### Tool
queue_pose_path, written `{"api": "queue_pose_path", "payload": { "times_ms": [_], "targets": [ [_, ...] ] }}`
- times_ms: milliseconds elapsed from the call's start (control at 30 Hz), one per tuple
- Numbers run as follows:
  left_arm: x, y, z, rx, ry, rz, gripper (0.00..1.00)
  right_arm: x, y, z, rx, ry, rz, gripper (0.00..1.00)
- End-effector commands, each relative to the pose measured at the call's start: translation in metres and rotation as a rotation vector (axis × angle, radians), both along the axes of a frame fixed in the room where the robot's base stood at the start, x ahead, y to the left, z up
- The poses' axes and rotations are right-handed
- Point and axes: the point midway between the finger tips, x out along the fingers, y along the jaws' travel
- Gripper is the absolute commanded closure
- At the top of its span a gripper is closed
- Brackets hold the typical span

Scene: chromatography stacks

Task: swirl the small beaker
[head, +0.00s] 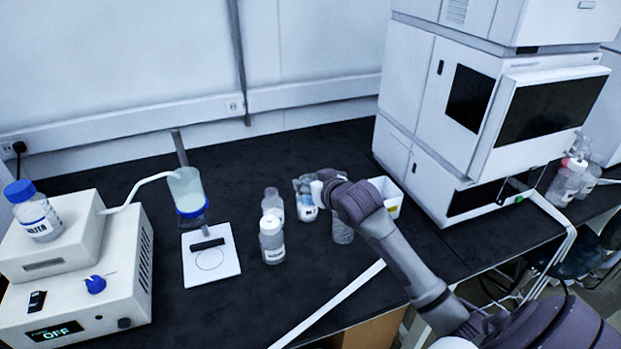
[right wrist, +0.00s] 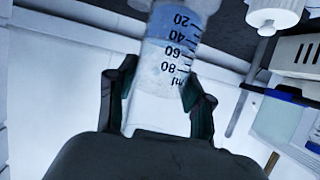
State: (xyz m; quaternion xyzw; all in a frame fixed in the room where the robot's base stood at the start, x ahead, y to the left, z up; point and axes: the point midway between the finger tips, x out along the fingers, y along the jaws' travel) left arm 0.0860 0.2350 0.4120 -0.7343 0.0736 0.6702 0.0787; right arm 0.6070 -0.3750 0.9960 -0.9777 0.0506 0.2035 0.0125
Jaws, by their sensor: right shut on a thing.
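The small beaker (right wrist: 163,62) is clear, with black marks up to 80 ml and a pale blue tint inside. In the right wrist view its marks appear upside down. My right gripper (right wrist: 160,98) is shut on it, one dark finger on each side. In the head view my right gripper (head: 318,188) is over the black bench, behind my forearm. The beaker (head: 306,212) shows there only in part, small and bluish beside the gripper; whether it touches the bench cannot be told. My left gripper is not in view.
Clear bottles (head: 272,242) stand just left of my right gripper. A clear vessel (head: 343,232) and a white bin (head: 391,197) are to its right. A white plate (head: 211,262) with a stand and the white OFF unit (head: 70,300) are further left. A large white instrument (head: 430,130) stands right.

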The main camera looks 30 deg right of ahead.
Motion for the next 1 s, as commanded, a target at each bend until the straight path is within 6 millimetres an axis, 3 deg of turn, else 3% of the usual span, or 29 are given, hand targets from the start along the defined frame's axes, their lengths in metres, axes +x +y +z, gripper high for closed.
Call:
{"api": "queue_pose_path", "payload": {
  "times_ms": [33, 67, 133, 200, 233, 300, 333, 367, 433, 467, 500, 600, 1000],
  "targets": [
    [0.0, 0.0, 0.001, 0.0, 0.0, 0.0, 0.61, 0.003, -0.002, 0.052, -0.014, -0.04, 0.001, 0.86],
    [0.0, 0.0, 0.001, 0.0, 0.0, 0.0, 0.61, 0.003, -0.001, 0.053, -0.009, -0.028, 0.001, 0.86],
    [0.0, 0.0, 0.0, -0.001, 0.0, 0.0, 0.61, -0.001, 0.0, -0.003, 0.002, 0.008, -0.002, 0.86],
    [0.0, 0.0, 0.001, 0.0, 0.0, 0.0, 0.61, 0.0, -0.001, -0.033, -0.001, -0.004, -0.001, 0.86],
    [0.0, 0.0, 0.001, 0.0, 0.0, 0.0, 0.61, 0.002, -0.001, -0.023, -0.005, -0.019, 0.0, 0.86],
    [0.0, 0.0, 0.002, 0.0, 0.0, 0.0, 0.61, 0.004, -0.002, 0.039, -0.014, -0.045, 0.002, 0.86],
    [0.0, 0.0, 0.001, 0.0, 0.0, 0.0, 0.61, 0.003, -0.002, 0.052, -0.014, -0.04, 0.001, 0.86],
    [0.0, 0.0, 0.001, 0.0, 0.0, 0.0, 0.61, 0.003, -0.001, 0.053, -0.009, -0.028, 0.001, 0.86],
    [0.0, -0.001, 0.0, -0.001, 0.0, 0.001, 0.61, -0.001, 0.0, -0.003, 0.002, 0.008, -0.002, 0.86],
    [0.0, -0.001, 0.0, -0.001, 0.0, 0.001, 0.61, -0.002, 0.0, -0.024, 0.004, 0.008, -0.002, 0.86],
    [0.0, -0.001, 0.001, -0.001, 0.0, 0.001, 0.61, 0.0, -0.001, -0.033, -0.001, -0.004, -0.001, 0.86],
    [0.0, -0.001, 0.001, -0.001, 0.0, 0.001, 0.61, 0.002, -0.002, -0.024, -0.006, -0.022, -0.001, 0.86],
    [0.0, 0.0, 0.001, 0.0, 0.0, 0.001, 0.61, 0.001, 0.001, -0.025, -0.004, -0.018, 0.002, 0.86]
  ]
}}
